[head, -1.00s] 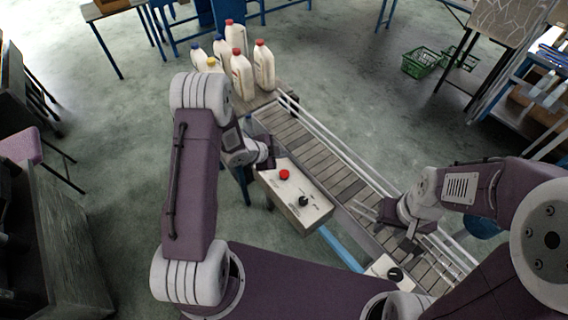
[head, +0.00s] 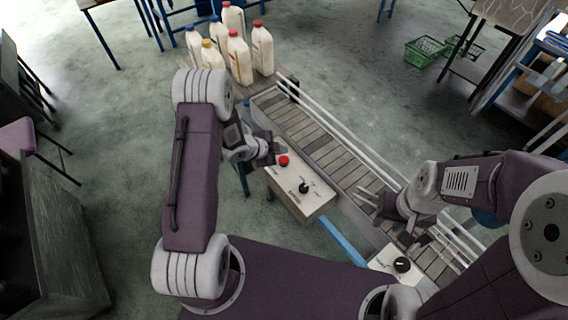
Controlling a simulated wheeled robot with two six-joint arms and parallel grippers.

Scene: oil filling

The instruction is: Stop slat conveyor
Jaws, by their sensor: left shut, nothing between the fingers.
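The slat conveyor (head: 318,142) runs diagonally from the bottles at the upper middle down to the lower right. A control box (head: 290,183) is beside it, with a red button (head: 284,160) and a black knob (head: 304,187) on top. My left gripper (head: 276,152) is shut and empty, close beside the red button at the box's upper left corner; I cannot tell whether it touches. My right gripper (head: 366,208) is over the conveyor's lower part, its fingers spread apart with nothing seen between them.
Several white bottles (head: 238,56) with red, blue and yellow caps stand at the conveyor's far end. A second box with a black knob (head: 402,264) is at lower right. Green baskets (head: 425,50) lie on the floor at upper right. A dark cabinet (head: 50,240) is at left.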

